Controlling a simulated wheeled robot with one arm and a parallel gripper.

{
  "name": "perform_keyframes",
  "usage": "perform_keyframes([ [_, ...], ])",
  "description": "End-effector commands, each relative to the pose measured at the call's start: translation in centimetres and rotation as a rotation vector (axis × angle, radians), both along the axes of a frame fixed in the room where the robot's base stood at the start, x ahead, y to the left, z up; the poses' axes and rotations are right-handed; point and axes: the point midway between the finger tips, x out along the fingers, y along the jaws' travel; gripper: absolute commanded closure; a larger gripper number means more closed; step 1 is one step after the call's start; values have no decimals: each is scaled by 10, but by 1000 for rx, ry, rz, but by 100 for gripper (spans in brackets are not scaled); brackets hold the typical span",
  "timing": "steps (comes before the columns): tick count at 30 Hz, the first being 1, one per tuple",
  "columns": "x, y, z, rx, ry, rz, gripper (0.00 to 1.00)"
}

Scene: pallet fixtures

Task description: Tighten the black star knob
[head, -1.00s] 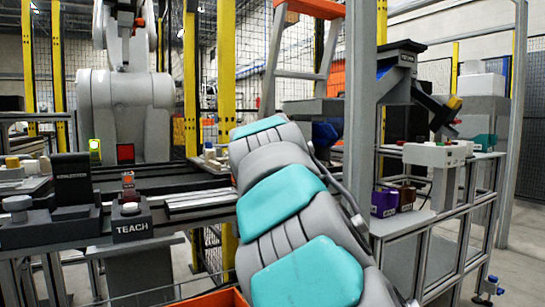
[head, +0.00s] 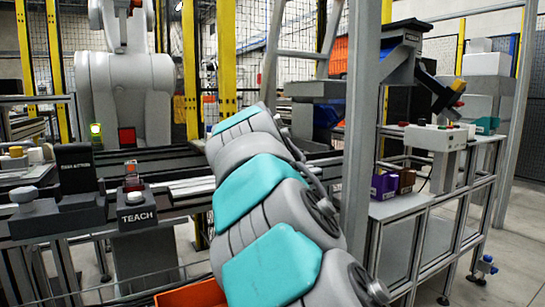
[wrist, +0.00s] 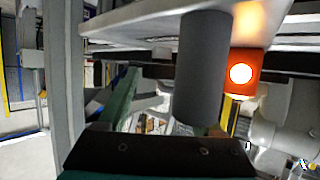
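I cannot make out a black star knob for certain in either view. A grey round-topped knob (head: 22,195) stands on a dark fixture at the left of the head view. In the wrist view, a dark grey cylinder (wrist: 203,70) hangs below a pale panel, close in front of the camera. The dark edge of my gripper (wrist: 160,149) fills the bottom of the wrist view. Its fingertips are not clear, so its opening cannot be read. In the head view my arm hides the gripper.
A TEACH box (head: 136,212) stands on the left bench. A lit orange block (wrist: 241,72) is right of the cylinder. A grey post (head: 361,130) rises right of my arm. A control box (head: 436,138) and purple bin (head: 383,185) sit on the right bench.

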Motion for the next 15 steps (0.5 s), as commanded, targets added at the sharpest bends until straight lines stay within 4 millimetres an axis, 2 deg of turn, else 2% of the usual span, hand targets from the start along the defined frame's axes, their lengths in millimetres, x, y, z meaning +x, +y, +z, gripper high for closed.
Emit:
perform_keyframes([
  [1, 0, 0, 0, 0, 0, 0, 26],
  [3, 0, 0, 0, 0, 1, 0, 19],
  [15, -5, 1, 2, -1, 0, 0, 19],
])
